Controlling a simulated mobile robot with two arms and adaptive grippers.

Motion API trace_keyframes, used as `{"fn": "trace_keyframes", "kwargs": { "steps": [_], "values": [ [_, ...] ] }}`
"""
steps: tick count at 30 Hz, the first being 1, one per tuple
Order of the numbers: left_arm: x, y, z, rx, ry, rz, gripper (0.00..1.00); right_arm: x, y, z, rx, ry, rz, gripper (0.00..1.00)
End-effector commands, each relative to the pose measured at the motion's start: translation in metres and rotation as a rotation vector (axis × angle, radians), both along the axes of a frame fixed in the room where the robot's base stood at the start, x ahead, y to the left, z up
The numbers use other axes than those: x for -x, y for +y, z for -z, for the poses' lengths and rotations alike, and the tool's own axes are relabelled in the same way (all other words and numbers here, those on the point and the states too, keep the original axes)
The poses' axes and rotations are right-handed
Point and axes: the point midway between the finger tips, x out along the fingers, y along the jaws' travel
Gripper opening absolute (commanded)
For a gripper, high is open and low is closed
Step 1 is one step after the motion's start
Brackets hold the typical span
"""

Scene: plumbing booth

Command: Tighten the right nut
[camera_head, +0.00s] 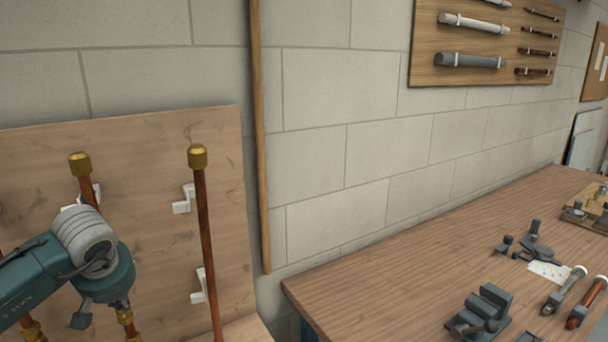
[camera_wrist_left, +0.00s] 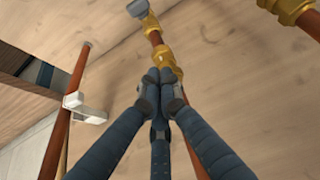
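My left gripper (camera_wrist_left: 160,77) shows in the left wrist view with its dark blue fingers drawn together at the tips. The tips are at the lower edge of a brass nut (camera_wrist_left: 167,60) on a copper pipe; I cannot tell whether they touch it. A brass fitting (camera_wrist_left: 150,22) with a grey end piece is further up the same pipe. Another brass fitting (camera_wrist_left: 287,8) is at the upper right. My right gripper is not in view.
A copper pipe with a brass cap (camera_head: 198,157) stands upright on the wooden board (camera_head: 150,140), near white clips (camera_head: 184,199). A wooden workbench (camera_head: 400,275) at the right holds a vise (camera_head: 482,311) and tools.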

Motion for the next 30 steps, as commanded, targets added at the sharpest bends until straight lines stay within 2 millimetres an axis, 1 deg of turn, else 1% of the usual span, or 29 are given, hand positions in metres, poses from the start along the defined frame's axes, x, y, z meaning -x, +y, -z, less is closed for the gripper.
{"fn": "trace_keyframes", "kwargs": {
  "steps": [1, 15, 30],
  "values": [
    [0.002, 0.003, 0.001, -0.004, 0.005, -0.004, 0.00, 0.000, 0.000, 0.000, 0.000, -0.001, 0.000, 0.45],
    [0.007, 0.013, 0.003, -0.004, 0.007, -0.007, 0.00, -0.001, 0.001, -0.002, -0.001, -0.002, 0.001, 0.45],
    [0.010, 0.012, 0.003, -0.004, 0.008, -0.007, 0.00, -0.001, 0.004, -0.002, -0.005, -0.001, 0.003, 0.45]
  ]
}}
